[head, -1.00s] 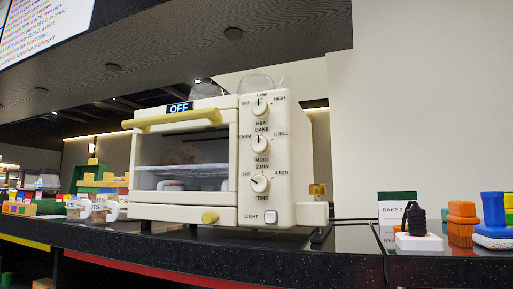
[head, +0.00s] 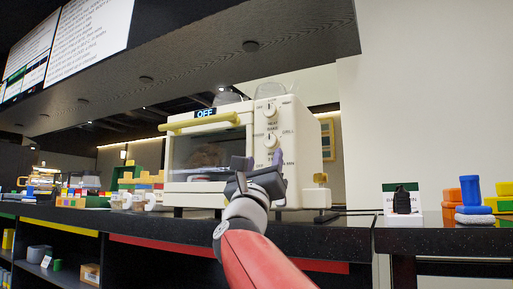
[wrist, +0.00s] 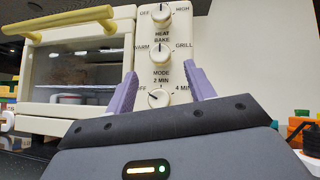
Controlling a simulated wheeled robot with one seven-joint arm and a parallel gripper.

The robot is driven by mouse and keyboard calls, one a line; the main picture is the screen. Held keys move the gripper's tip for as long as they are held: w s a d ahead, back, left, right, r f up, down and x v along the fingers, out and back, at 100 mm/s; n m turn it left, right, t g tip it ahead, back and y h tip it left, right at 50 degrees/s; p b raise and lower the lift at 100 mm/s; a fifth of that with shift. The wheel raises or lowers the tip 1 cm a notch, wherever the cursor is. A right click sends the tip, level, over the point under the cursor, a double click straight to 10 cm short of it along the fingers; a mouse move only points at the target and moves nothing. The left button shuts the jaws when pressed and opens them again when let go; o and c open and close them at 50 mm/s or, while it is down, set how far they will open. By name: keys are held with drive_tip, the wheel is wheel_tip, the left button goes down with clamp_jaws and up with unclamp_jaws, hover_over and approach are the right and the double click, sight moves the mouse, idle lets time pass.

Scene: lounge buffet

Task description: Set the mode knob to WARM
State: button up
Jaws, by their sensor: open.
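The mode knob (head: 271,140) is the middle knob on the cream toaster oven's right panel. In the wrist view the mode knob (wrist: 160,52) has BAKE above it, WARM to its left and GRILL to its right. Its mark appears to point up at BAKE. My gripper (head: 259,161) is raised in front of the lower panel, its fingers pointing toward the oven. In the wrist view its two purple fingers (wrist: 160,75) are spread and empty, with their tips a little below the mode knob. They do not appear to touch it.
The heat knob (wrist: 162,14) is above and the time knob (wrist: 160,98) below, partly behind my gripper. The yellow door handle (head: 198,122) juts out at left. The display (head: 206,113) reads OFF. Mugs (head: 138,201) stand left on the dark counter (head: 340,232).

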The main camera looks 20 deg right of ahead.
sight(269, 140)
drive_tip(key=p+x, duration=0.2)
drive_tip(key=x, duration=0.4)
drive_tip(key=shift+w+d+r+p, duration=0.15)
drive_tip(key=shift+w+r+p, duration=0.05)
drive_tip(key=shift+p, duration=0.15)
drive_tip(key=c, duration=1)
drive_tip(key=shift+o, duration=0.2)
